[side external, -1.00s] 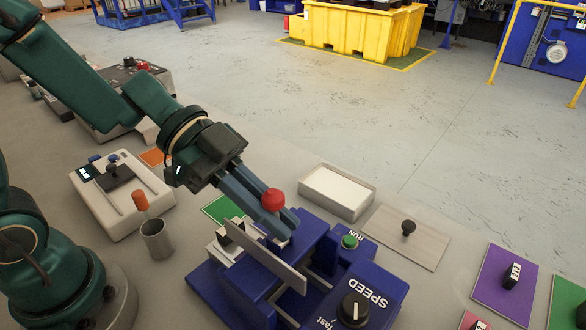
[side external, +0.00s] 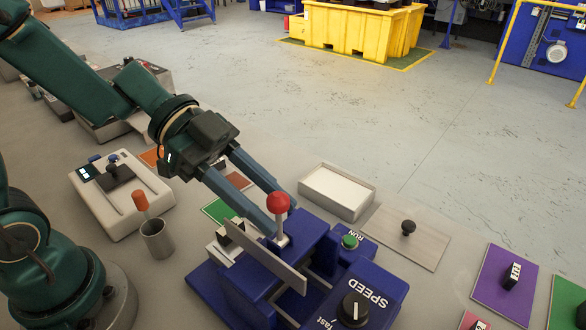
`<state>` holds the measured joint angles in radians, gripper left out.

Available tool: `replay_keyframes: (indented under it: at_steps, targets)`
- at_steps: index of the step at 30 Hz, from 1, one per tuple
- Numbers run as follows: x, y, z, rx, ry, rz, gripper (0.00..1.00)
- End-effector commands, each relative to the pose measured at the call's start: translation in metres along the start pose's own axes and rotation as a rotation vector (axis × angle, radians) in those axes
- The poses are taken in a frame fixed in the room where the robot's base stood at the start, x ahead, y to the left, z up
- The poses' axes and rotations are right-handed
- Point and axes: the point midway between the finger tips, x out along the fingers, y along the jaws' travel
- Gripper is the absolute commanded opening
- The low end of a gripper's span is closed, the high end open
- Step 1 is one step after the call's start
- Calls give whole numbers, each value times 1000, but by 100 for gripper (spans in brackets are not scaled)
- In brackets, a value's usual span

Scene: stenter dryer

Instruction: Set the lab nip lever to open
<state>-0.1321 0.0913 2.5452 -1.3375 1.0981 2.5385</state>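The lab nip lever (side external: 278,203) has a red ball knob on a pale stem and rises from the blue lab machine (side external: 305,232). It stands nearly upright in this view. My gripper (side external: 280,217) is open, its two long blue-grey fingers spread on either side of the lever near the knob. I cannot tell whether either finger touches the lever. The lower stem shows below the fingers; a pale flat plate (side external: 265,258) stands in front of its base.
The machine carries a green RUN button (side external: 349,242) and a black SPEED knob (side external: 353,309). A white tray (side external: 338,192) lies behind it. A cup (side external: 157,240) with an orange-handled tool and a white device (side external: 122,197) stand left. A board with a black knob (side external: 408,228) lies right.

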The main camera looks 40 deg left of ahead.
Motion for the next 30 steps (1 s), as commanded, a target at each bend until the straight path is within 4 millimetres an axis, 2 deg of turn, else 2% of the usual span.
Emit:
replay_keyframes:
  at_steps: [9,21,23,24,30]
  targets:
    - [-31,-1,0,0,1,-5,40]
    - [-36,0,0,-1,0,0,40]
    - [-36,0,0,-3,-1,0,17]
    - [-36,0,0,-11,0,0,2]
    - [-41,1,-11,-106,-4,44,0]
